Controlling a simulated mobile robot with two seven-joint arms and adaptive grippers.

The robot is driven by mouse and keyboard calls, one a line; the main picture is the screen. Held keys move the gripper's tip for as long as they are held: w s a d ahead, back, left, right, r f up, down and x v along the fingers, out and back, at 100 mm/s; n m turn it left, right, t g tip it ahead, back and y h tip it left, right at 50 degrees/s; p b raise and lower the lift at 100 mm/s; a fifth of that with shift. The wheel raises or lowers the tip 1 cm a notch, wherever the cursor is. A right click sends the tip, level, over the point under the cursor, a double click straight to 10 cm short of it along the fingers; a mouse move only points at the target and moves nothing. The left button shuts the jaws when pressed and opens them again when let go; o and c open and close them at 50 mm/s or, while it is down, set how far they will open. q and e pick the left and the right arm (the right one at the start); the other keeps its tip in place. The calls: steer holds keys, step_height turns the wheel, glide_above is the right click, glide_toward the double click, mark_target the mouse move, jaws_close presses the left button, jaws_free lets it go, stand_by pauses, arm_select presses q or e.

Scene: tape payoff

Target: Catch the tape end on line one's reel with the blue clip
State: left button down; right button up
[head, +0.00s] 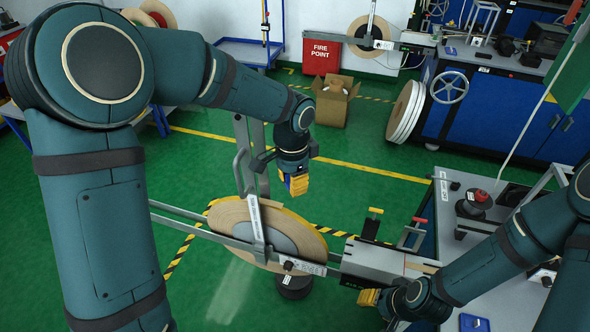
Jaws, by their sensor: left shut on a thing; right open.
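A large tan tape reel (226,217) with a grey hub hangs upright on a metal frame in the middle of the head view. A grey bar with a white label crosses its face. I cannot make out the loose tape end. My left gripper (295,188) points down, above and just right of the reel's top edge, apart from it. Its yellow fingers are shut on a small piece with blue showing, the blue clip (285,179), mostly hidden by the fingers. My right gripper (369,298) is open, low beside the grey machine block, right of the reel; its arm partly hides it.
The grey machine block (375,262) with red and yellow handles joins the reel frame to a grey bench (458,187). A black device with a red button (478,196) stands there. A cardboard box (334,103) and blue cabinets stand behind.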

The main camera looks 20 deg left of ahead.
arm_select(q)
steer(key=shift+s+f+b, duration=0.15)
steer(key=shift+f+b, duration=0.25)
steer(key=shift+f, duration=0.15)
steer(key=b, duration=0.4)
glide_above(292, 214)
step_height(292, 214, down, 6)
steer(key=shift+d+r, duration=0.1)
steer(key=shift+f+b, duration=0.35)
steer(key=shift+b, duration=0.05)
steer(key=shift+f, duration=0.35)
steer(key=shift+f+b, duration=0.75)
